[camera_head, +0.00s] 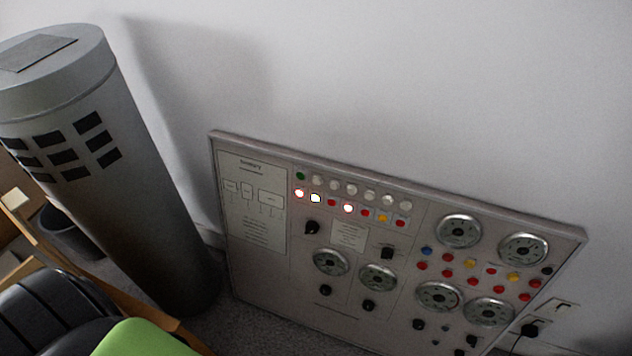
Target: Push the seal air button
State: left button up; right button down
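A grey control panel (380,222) leans against the wall, centre to right in the head view. It carries rows of small round buttons and lamps in green, white, red, yellow and blue. Round dials (459,231) and black knobs (312,227) sit below and to the right. The labels are too small to read, so I cannot tell which button is the seal air button. Neither of my grippers is in view.
A tall grey cylinder (150,220) with black patches stands left of the panel. A dark bin (72,236), a wooden frame (40,243) and a black-and-green object (140,338) are at lower left. Wall sockets (545,315) with a plugged cable are at lower right.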

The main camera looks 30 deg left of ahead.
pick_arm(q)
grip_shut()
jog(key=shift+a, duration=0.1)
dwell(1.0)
